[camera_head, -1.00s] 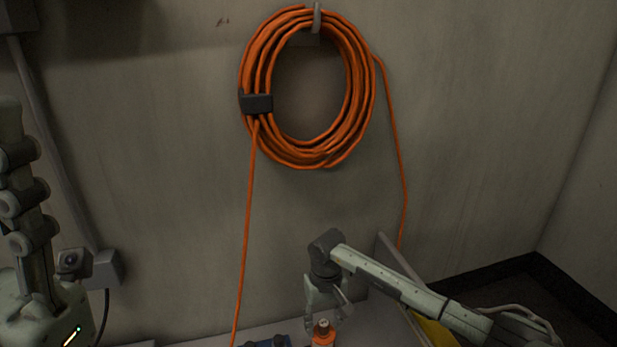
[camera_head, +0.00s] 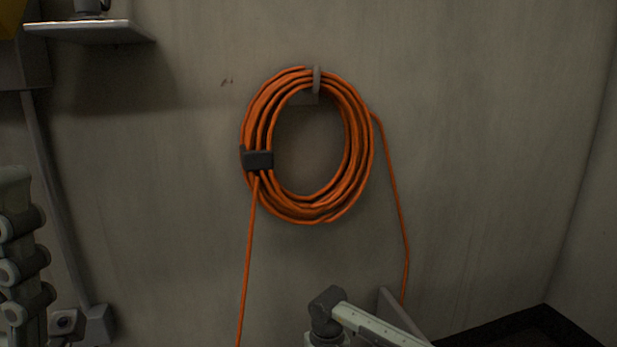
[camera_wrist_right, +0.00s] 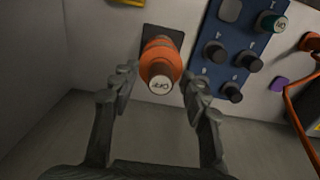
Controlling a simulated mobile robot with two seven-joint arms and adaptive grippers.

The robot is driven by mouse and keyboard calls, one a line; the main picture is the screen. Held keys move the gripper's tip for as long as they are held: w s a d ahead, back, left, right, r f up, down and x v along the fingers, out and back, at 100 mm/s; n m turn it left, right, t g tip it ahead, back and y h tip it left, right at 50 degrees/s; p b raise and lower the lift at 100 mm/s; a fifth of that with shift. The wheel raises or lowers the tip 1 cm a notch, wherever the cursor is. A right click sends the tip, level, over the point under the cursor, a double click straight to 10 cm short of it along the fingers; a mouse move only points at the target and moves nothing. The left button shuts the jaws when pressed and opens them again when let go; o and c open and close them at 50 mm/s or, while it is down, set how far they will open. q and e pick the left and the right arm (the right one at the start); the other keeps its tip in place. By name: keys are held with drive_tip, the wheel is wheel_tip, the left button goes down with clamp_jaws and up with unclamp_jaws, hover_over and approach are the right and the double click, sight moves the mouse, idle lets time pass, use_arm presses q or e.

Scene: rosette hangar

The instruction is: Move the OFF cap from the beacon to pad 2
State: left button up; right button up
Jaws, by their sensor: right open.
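In the right wrist view, the orange beacon (camera_wrist_right: 161,57) stands near the top middle. A white-topped cap with dark lettering that looks like OFF (camera_wrist_right: 160,86) is on the end of it facing the camera. My right gripper (camera_wrist_right: 160,82) is open, one finger on each side of the beacon's capped end; I cannot tell whether they touch it. A blue board (camera_wrist_right: 232,22) with several black knobs lies right of the beacon. I cannot make out which spot is pad 2.
A purple piece (camera_wrist_right: 279,84) and an orange cable (camera_wrist_right: 291,100) lie further right. In the head view, a coiled orange cable (camera_head: 355,150) hangs on the wall, and a shelf (camera_head: 90,30) is upper left.

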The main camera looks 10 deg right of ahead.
idle(0.5)
clamp_jaws()
idle(0.3)
drive_tip(key=shift+r+p, duration=1.55)
drive_tip(key=shift+r, duration=1.45)
drive_tip(key=shift+a, duration=0.1)
